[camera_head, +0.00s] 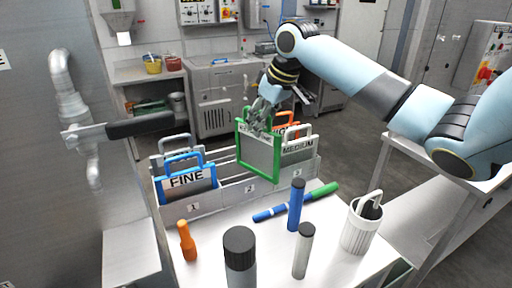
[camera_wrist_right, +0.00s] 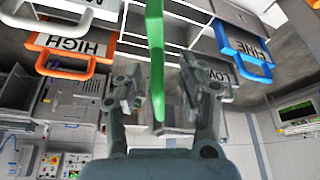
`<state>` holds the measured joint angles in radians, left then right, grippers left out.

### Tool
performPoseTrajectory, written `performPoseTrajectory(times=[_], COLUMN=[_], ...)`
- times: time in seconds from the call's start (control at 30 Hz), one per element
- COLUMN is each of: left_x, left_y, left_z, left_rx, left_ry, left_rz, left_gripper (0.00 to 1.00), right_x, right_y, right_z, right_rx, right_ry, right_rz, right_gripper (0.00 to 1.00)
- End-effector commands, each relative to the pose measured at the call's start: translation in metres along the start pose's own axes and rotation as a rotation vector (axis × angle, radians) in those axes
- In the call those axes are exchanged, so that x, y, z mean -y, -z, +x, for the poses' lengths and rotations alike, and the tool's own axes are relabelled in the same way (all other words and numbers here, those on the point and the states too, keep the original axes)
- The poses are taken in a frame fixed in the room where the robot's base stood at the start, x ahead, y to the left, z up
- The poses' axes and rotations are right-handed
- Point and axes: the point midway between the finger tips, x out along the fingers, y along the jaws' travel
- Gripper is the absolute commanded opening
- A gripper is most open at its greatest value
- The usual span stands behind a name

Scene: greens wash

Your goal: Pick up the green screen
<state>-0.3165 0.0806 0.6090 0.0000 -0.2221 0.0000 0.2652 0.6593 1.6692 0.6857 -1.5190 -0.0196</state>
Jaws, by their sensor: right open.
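The green screen (camera_head: 259,157) is a grey panel in a green frame with a loop handle on top. It is at the middle of the rack (camera_head: 232,193), and its lower green edge shows above the front wall. I cannot tell whether it rests in a slot. My right gripper (camera_head: 262,116) is at its handle, pointing down. In the right wrist view, the open fingers (camera_wrist_right: 166,92) are on either side of the green frame (camera_wrist_right: 156,58), with gaps visible. My left gripper is not in view.
The blue FINE screen (camera_head: 187,181), white MEDIUM screen (camera_head: 298,147) and orange HIGH screen (camera_wrist_right: 68,54) stand close by in the rack. A blue bottle (camera_head: 296,205), orange bottle (camera_head: 187,241), blue-green marker (camera_head: 295,203) and white cup (camera_head: 359,232) are on the table in front.

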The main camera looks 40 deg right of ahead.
Motion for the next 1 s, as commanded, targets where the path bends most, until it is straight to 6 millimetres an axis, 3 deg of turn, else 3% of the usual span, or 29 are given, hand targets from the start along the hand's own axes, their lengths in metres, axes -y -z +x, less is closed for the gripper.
performPoseTrajectory(times=[0.1,0.23,0.53,0.83,1.0], left_x=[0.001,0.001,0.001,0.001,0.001], left_y=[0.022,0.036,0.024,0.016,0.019], left_z=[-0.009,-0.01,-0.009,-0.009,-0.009], left_rx=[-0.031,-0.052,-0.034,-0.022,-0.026], left_ry=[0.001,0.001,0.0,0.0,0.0], left_rz=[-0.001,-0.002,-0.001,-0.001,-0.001], left_gripper=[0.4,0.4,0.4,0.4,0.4], right_x=[-0.001,-0.001,-0.002,-0.002,-0.002], right_y=[0.002,0.002,0.001,0.001,0.001], right_z=[0.018,0.035,0.041,0.041,0.04], right_rx=[0.004,0.001,0.001,0.001,0.001], right_ry=[0.005,0.003,0.0,0.0,0.0], right_rz=[0.005,0.002,0.0,0.0,0.0], right_gripper=[0.4,0.4,0.39,0.0,0.0])
